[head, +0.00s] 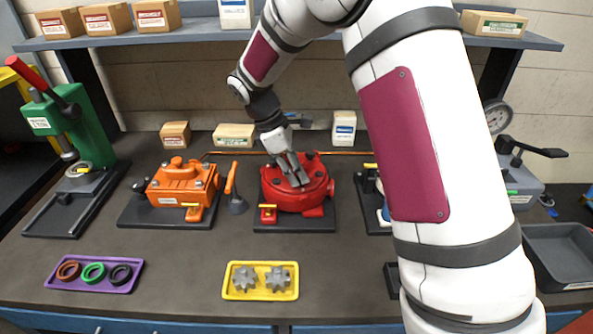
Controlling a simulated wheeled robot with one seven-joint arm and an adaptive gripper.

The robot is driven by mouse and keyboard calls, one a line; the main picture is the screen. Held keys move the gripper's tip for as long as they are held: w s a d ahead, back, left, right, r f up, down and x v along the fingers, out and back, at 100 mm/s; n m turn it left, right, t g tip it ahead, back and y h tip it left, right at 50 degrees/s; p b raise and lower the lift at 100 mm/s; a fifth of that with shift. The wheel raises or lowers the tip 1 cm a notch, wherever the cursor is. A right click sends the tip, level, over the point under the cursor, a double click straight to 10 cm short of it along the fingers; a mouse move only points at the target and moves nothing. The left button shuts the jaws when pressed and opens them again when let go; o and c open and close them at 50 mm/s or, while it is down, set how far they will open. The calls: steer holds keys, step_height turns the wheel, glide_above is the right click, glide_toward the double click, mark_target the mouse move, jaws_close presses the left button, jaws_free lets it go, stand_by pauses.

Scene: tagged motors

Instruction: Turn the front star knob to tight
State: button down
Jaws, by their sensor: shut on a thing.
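A round red motor (318,195) stands on a dark base plate in the middle of the bench. My gripper (294,180) reaches down onto its top, tilted, with its fingers close together. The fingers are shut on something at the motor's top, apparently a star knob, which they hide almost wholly. I cannot make out the knob's arms or which way it is turned. Small bolts show around the motor's rim. A small red block (268,213) sits at the plate's front left corner.
An orange motor (172,187) stands to the left, with an orange-handled tool (231,183) between the two motors. A yellow tray (238,295) with grey gears and a purple tray (64,282) with rings lie in front. A green press (77,125) stands far left.

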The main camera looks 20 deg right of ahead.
steer(key=shift+r, duration=0.15)
steer(key=c, duration=1.4)
jaws_free()
steer(key=shift+o, duration=0.2)
steer(key=v, duration=0.8)
